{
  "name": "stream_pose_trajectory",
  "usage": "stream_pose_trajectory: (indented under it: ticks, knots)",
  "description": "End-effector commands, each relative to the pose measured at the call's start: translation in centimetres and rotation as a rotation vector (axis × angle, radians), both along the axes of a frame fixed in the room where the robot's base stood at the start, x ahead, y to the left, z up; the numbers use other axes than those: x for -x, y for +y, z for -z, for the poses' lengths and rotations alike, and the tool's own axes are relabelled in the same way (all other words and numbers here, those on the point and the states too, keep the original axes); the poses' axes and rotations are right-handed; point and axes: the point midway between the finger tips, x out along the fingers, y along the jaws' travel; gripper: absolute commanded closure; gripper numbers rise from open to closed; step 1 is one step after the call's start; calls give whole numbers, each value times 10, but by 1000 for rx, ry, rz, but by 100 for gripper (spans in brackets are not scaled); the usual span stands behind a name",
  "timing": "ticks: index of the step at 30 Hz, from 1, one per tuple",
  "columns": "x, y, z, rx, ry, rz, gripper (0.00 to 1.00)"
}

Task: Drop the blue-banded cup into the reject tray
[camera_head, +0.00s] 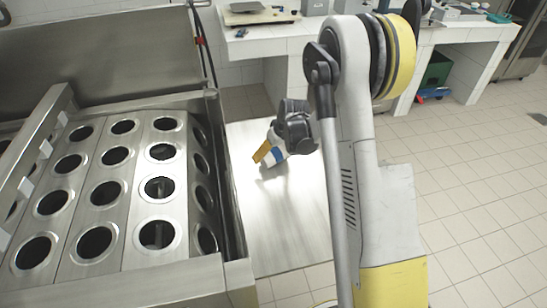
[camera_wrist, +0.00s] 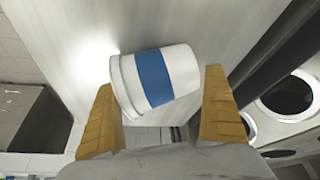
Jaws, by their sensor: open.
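The blue-banded cup (camera_wrist: 180,68), white with a wide blue band, lies tilted between the two yellow fingers of my gripper (camera_wrist: 160,80) in the wrist view. The left finger is close to the cup's rim end; a small gap shows at the right finger. My gripper is open. In the head view my gripper (camera_head: 264,153) is over the bare steel surface (camera_head: 285,220), and the cup shows only as a small white and blue patch at the fingers. I cannot pick out a reject tray for certain in either view.
The steel filler deck (camera_head: 125,188) with rows of round holes stands at the left. My arm stands in the middle of the head view. A white tiled bench (camera_head: 262,42) with a scale runs along the back, and a green crate (camera_head: 437,68) sits beneath it. The tiled floor at right is clear.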

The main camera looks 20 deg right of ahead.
Motion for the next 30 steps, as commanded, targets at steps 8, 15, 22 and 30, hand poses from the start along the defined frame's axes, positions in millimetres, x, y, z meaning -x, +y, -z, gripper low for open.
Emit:
stream_pose_trajectory:
  ticks: [8,15,22,30]
  knots:
    - [-1,0,2,0,0,0,12]
    - [-1,0,2,0,0,0,28]
    - [-1,0,1,0,0,0,29]
    - [-1,0,-27,0,0,0,29]
